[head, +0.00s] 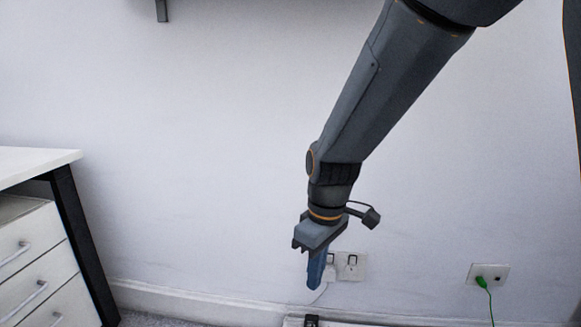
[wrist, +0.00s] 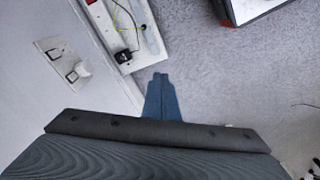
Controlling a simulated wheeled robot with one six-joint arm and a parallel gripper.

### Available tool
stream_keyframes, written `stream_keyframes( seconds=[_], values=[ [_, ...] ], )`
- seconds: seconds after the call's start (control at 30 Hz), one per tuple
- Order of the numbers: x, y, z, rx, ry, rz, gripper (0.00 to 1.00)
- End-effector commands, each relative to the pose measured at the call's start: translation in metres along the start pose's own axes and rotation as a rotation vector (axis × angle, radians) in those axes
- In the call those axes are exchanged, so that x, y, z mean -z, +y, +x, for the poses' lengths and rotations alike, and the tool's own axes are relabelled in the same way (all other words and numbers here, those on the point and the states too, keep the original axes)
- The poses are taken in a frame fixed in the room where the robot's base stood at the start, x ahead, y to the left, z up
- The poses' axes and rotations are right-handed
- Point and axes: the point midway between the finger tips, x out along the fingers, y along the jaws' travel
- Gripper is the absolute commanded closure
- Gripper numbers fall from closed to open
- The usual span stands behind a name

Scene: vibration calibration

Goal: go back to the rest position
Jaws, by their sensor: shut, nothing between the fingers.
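My gripper (head: 315,280) hangs at the end of my dark grey arm, pointing down in front of the white wall. In the head view its blue fingers overlap the area just below and left of a wall socket. In the wrist view the blue fingers (wrist: 160,80) are together, with nothing held between them. They are above the grey carpet, beside a white board on the floor in that view.
A white desk (head: 40,160) with drawers and a black leg stands at the left. Wall sockets (head: 352,266) and a socket with a green plug (head: 482,280) are on the wall. A white board (wrist: 150,45) with wires and a grey-white object (wrist: 245,10) lie on the carpet (wrist: 215,75).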

Motion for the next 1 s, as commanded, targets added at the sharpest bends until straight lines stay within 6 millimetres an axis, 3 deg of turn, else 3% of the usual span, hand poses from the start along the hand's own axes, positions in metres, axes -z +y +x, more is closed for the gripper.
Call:
stream_keyframes(
  seconds=[0.03, 0.2, 0.4, 0.73, 1.0],
  values=[
    [-0.001, -0.026, -0.013, 0.002, 0.012, 0.026, 1.0],
    [-0.017, -0.099, -0.04, 0.029, 0.033, 0.157, 1.0],
    [-0.04, -0.151, -0.056, 0.058, 0.041, 0.265, 1.0],
    [-0.076, -0.205, -0.067, 0.096, 0.043, 0.385, 1.0],
    [-0.079, -0.189, -0.095, 0.074, 0.034, 0.436, 1.0]
  ],
)
